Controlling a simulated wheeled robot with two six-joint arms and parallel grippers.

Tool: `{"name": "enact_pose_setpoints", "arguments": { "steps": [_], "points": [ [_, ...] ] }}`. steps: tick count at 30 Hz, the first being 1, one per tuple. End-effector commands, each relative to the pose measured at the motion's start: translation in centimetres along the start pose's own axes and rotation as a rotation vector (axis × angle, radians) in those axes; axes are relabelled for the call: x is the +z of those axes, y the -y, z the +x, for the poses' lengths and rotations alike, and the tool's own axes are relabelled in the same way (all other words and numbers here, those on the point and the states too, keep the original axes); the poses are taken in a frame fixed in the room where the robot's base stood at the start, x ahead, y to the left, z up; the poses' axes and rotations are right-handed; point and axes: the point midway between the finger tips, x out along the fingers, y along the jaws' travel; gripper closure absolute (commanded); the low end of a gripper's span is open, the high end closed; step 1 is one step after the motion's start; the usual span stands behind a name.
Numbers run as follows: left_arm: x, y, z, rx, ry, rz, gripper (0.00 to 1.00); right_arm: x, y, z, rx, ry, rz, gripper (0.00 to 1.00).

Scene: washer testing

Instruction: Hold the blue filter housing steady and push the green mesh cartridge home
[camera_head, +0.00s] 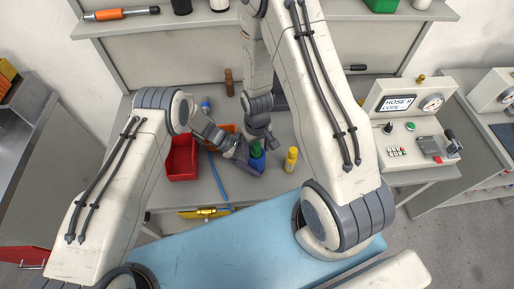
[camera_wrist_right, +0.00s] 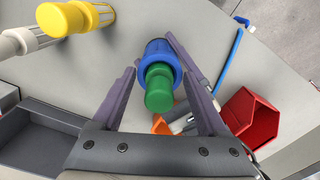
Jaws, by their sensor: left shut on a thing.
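The blue filter housing (camera_head: 257,163) stands on the grey worktop in the head view. The green mesh cartridge (camera_head: 256,148) sits at its top; in the right wrist view the cartridge (camera_wrist_right: 159,90) sticks out of the housing (camera_wrist_right: 157,48), lined up with it. How deep it sits is hidden. My left gripper (camera_head: 250,164) is shut on the housing from the left, low down; part of a finger shows beside the housing in the right wrist view. My right gripper (camera_wrist_right: 160,76) is open above, with one finger on each side of the cartridge and gaps visible.
A yellow cartridge-like piece (camera_head: 291,160) stands close to the right of the housing. A red bin (camera_head: 182,158) and a blue rod (camera_head: 218,178) lie to the left. An orange item (camera_head: 222,128) is behind. A control panel (camera_head: 412,125) stands at the right.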

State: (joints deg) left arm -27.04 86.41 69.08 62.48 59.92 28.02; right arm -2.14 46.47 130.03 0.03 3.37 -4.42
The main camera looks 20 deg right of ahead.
Motion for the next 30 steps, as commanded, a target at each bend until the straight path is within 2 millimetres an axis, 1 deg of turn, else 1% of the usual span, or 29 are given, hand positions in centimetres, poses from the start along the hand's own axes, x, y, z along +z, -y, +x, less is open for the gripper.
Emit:
{"name": "enact_pose_setpoints", "arguments": {
  "steps": [8, 11, 13, 17, 24, 27, 30],
  "points": [
    [0.0, 0.0, 0.1, -0.001, 0.000, -0.001, 0.79, 0.1, 0.0, 0.0, 0.000, 0.002, 0.000, 0.22],
    [0.0, 0.0, 0.1, -0.001, 0.000, -0.001, 0.79, 0.0, 0.0, -0.5, 0.000, 0.000, 0.000, 0.22],
    [0.0, 0.0, 0.0, -0.001, 0.000, -0.001, 0.79, 0.0, 0.0, -1.2, 0.000, -0.001, 0.000, 0.22],
    [0.0, 0.0, 0.1, -0.001, 0.000, -0.001, 0.79, -0.1, 0.0, -3.5, 0.000, -0.005, 0.000, 0.22],
    [0.0, 0.0, 0.1, -0.001, 0.000, -0.001, 0.79, -0.1, 0.0, -8.4, 0.000, -0.006, 0.000, 0.22],
    [0.0, 0.0, 0.1, -0.001, 0.000, -0.001, 0.79, -0.1, -0.1, -10.0, 0.000, -0.003, 0.000, 0.22],
    [0.0, 0.0, 0.1, -0.001, 0.000, -0.001, 0.79, -0.1, -0.1, -11.2, 0.000, -0.003, 0.000, 0.22]
  ]
}}
